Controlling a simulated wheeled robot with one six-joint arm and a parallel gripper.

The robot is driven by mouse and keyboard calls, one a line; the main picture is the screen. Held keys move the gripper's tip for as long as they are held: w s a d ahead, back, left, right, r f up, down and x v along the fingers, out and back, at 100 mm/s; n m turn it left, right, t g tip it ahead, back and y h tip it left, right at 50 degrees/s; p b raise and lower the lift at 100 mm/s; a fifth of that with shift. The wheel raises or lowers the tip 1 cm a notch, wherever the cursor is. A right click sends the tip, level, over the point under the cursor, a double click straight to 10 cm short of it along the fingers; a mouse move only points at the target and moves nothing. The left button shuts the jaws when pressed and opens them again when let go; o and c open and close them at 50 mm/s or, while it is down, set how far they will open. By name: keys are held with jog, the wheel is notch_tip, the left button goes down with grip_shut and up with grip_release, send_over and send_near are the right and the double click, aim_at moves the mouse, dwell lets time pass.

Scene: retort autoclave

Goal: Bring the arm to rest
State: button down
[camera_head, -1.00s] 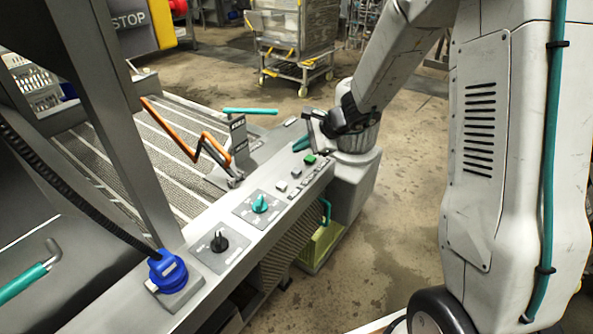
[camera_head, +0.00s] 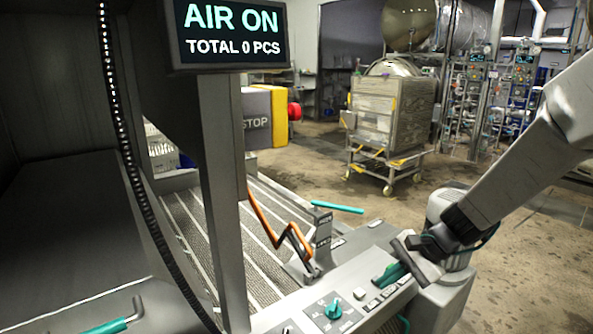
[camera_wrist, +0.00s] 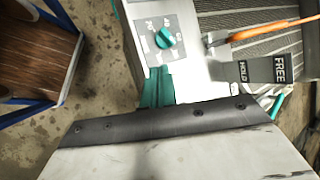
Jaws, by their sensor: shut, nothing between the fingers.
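My gripper (camera_head: 390,273) has teal fingers, closed together with nothing between them. In the head view it is over the far end of the grey control panel (camera_head: 296,312), beside the push buttons. In the wrist view the gripper (camera_wrist: 157,82) points towards the panel's teal knob (camera_wrist: 166,38). The same knob (camera_head: 333,309) shows lower down in the head view. I cannot tell whether the fingers touch the panel. My arm reaches in from the right.
A screen (camera_head: 236,30) reads AIR ON, TOTAL 0 PCS. An orange lever (camera_head: 272,228) and a HOLD/FREE plate (camera_wrist: 262,70) are by the slatted conveyor. A yellow STOP box (camera_head: 270,115) stands behind. A wheeled trolley (camera_head: 390,117) stands farther back, with open floor around it.

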jog(key=s+d+r+n+h, duration=0.2)
jog(key=s+r+n, duration=0.1)
jog(key=s, duration=0.5)
jog(key=s+d+r+n+h, duration=0.2)
jog(key=s+r+n+h, duration=0.1)
jog(key=s+r, duration=0.3)
jog(key=s+d+r+n+h, duration=0.1)
jog(key=s+r+n, duration=0.3)
jog(key=s, duration=0.7)
jog(key=shift+d+r+h, duration=0.4)
jog(key=shift+h, duration=0.4)
